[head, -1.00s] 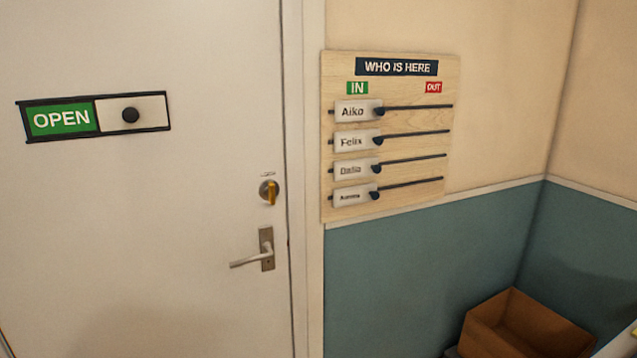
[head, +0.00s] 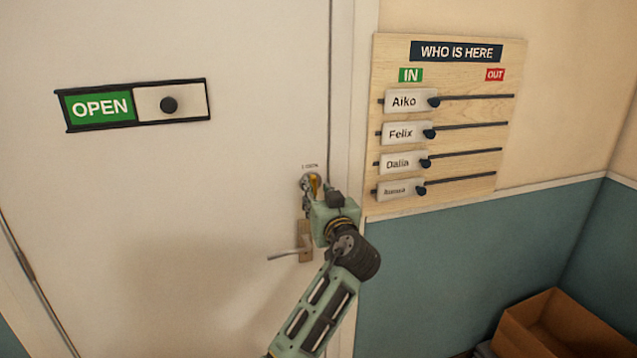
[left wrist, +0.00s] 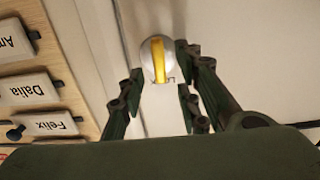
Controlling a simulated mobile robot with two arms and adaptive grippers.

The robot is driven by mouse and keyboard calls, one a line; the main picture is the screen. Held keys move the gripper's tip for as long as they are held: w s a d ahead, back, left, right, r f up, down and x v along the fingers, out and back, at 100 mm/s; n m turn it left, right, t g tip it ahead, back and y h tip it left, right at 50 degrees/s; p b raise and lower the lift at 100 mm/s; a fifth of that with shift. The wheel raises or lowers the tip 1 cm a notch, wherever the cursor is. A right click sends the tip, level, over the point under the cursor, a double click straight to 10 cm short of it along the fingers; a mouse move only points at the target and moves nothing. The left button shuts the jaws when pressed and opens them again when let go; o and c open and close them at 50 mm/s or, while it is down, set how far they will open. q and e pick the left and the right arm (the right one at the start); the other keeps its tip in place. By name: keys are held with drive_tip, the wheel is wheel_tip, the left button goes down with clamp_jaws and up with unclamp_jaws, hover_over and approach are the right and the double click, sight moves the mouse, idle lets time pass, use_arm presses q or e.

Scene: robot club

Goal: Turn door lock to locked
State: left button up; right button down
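The door lock is a yellow thumb-turn (head: 314,182) on a round silver plate, above the lever handle (head: 288,255) on the white door (head: 200,210). The turn stands roughly upright. My left gripper (head: 308,192) is at the lock from the lower right and partly covers it and the handle plate. In the left wrist view the yellow turn (left wrist: 157,60) shows between and just ahead of the fingertips of my left gripper (left wrist: 158,84). The fingers are apart, with gaps on both sides of the turn. My right gripper is not in view.
An OPEN slider sign (head: 170,104) is on the door to the left. A WHO IS HERE board (head: 470,150) with name sliders hangs right of the door frame (head: 350,90). A cardboard box (head: 560,325) is at the lower right.

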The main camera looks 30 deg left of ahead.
sight(314, 187)
use_arm(q)
drive_tip(key=x, duration=0.3)
drive_tip(key=shift+w+a+f+p, duration=0.1)
drive_tip(key=shift+p, duration=0.25)
clamp_jaws()
